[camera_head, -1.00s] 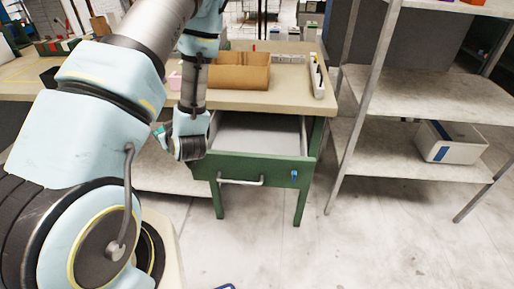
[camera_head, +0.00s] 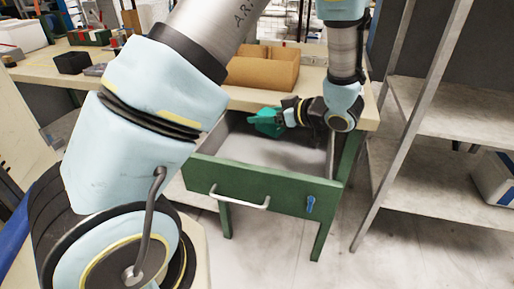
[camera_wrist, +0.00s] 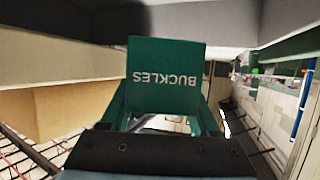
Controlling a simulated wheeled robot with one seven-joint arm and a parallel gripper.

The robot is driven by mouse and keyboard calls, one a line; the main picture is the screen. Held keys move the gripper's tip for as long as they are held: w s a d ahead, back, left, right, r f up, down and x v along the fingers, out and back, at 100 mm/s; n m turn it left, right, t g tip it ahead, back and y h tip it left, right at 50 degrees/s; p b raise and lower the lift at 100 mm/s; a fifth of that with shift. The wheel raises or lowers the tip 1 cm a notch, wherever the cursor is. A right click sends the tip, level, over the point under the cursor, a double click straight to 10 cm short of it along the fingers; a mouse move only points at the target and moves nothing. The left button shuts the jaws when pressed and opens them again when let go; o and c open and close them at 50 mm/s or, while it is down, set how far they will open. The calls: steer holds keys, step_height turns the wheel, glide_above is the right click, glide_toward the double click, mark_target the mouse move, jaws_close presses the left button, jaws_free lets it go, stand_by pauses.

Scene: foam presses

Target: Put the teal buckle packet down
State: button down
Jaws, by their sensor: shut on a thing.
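The teal buckle packet (camera_wrist: 165,72) fills the middle of the wrist view, its "BUCKLES" lettering upside down. My gripper (camera_wrist: 160,125) is shut on it. In the head view the packet (camera_head: 266,122) sticks out to the left of my gripper (camera_head: 285,117), which lies roughly level, above or within the opening of the green drawer (camera_head: 262,187). The drawer is pulled out below the worktable and its visible grey floor looks empty. Whether the packet touches the drawer cannot be told. My arm hides the drawer's left part.
A brown cardboard bin (camera_head: 262,70) stands on the worktable above the drawer. A black box (camera_head: 72,63) sits farther left on the table. Grey metal shelves (camera_head: 455,125) with a pale bin (camera_head: 495,180) stand at the right. The floor before the drawer is clear.

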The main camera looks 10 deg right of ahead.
glide_toward(243, 150)
steer(key=shift+w+a+r+p, duration=0.15)
steer(key=shift+w+a+r, duration=0.1)
steer(key=shift+r, duration=0.25)
steer(key=shift+w+a+r+p, duration=0.15)
steer(key=shift+w+a+r, duration=0.1)
steer(key=shift+r, duration=0.3)
steer(key=w+a, duration=0.2)
steer(key=shift+w+f+p, duration=0.2)
steer(key=shift+w+p, duration=0.15)
steer(key=shift+p, duration=0.05)
steer(key=shift+r+p+x, duration=0.2)
steer(key=shift+p+x, duration=0.15)
steer(key=shift+x, duration=0.8)
steer(key=shift+r+p+x, duration=0.25)
steer(key=shift+p+x, duration=0.1)
steer(key=shift+x, duration=0.8)
steer(key=shift+w+a+f, duration=0.1)
steer(key=shift+f, duration=0.2)
